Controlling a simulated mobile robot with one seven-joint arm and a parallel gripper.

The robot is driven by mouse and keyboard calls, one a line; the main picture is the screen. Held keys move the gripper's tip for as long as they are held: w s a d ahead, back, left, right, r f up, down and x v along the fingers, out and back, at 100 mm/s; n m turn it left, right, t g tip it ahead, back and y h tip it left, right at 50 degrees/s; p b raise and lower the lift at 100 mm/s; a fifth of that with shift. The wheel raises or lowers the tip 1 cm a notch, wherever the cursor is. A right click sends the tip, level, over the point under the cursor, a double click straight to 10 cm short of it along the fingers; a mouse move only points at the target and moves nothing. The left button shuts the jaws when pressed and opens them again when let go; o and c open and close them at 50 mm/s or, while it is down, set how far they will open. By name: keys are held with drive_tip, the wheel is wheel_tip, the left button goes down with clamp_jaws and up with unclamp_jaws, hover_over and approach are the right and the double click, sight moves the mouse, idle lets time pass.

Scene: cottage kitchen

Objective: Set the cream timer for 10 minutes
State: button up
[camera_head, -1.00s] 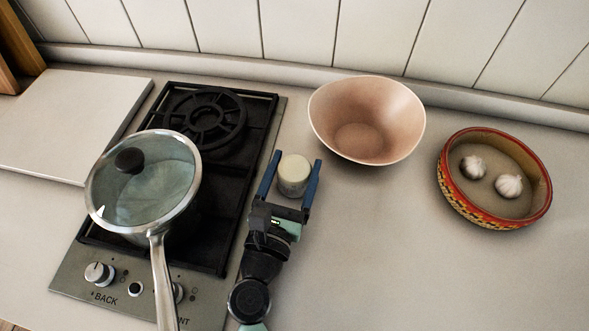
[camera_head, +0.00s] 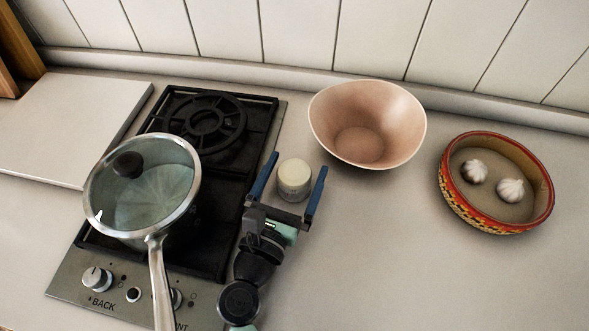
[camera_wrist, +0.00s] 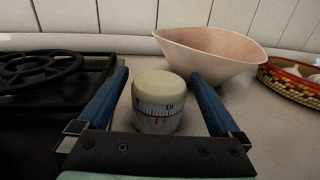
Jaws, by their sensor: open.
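The cream timer (camera_head: 294,180) stands upright on the counter, right of the hob. In the wrist view the timer (camera_wrist: 158,100) shows a scale around its middle, with the number 10 slightly right of a short red mark on the base. My gripper (camera_head: 299,162) is open, one blue finger on each side of the timer. In the wrist view my gripper (camera_wrist: 160,76) shows gaps between both fingers and the timer, so neither finger appears to touch it.
The black hob (camera_head: 232,190) with a lidded pan (camera_head: 140,185) is close on the left. A pink bowl (camera_head: 367,125) stands behind right. A patterned bowl (camera_head: 495,182) with two garlic bulbs is farther right. The front right counter is clear.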

drive_tip(key=shift+s, duration=0.1)
drive_tip(key=b+v, duration=0.3)
drive_tip(key=v, duration=0.8)
drive_tip(key=shift+s+a+f, duration=0.1)
drive_tip(key=shift+s+a, duration=0.05)
drive_tip(key=shift+s, duration=0.15)
drive_tip(key=shift+s+a+b, duration=0.2)
drive_tip(key=shift+s+b, duration=0.1)
drive_tip(key=shift+s, duration=0.25)
drive_tip(key=shift+w, duration=0.1)
